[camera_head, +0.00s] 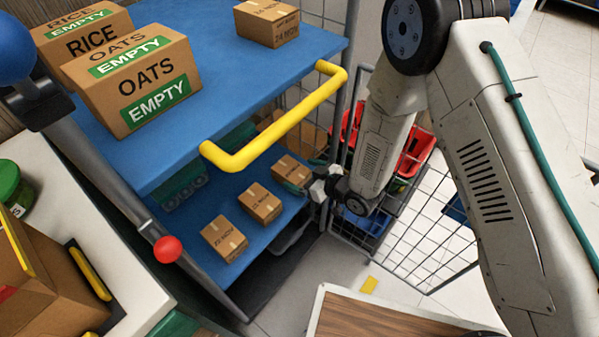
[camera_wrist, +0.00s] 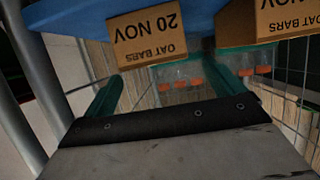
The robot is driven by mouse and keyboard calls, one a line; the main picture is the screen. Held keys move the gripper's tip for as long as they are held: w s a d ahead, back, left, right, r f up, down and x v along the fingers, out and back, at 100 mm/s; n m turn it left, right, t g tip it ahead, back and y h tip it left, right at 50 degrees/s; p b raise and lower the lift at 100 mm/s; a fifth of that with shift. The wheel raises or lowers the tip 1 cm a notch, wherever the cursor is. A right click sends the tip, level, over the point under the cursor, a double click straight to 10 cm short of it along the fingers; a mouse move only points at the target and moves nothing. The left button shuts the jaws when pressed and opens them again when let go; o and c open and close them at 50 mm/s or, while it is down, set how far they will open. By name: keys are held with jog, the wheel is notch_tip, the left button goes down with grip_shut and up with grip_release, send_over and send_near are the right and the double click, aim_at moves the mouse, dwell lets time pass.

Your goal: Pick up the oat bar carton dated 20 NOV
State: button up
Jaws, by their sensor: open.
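In the wrist view the oat bar carton marked 20 NOV (camera_wrist: 148,36) appears upside down, beyond the fingertips and a little left of centre. My gripper (camera_wrist: 165,82) has its two teal fingers spread apart with nothing between them. In the head view my gripper (camera_head: 300,188) is at the right edge of the lower blue shelf, close to the rear carton (camera_head: 291,169). Two more cartons, a middle one (camera_head: 260,204) and a front one (camera_head: 223,239), stand on that shelf. Their dates are too small to read surely in the head view.
Another oat bar carton (camera_wrist: 272,20) is beside it in the wrist view, its date cut off. A yellow handle (camera_head: 275,120) juts from the blue top shelf (camera_head: 235,85), above the lower shelf (camera_head: 185,228). A wire cage (camera_head: 425,250) stands right of the cart.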

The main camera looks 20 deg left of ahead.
aim_at(295, 172)
jog(key=x, duration=0.6)
jog(key=shift+w+d+f, duration=0.15)
jog(key=shift+f, duration=0.15)
jog(key=c, duration=1.2)
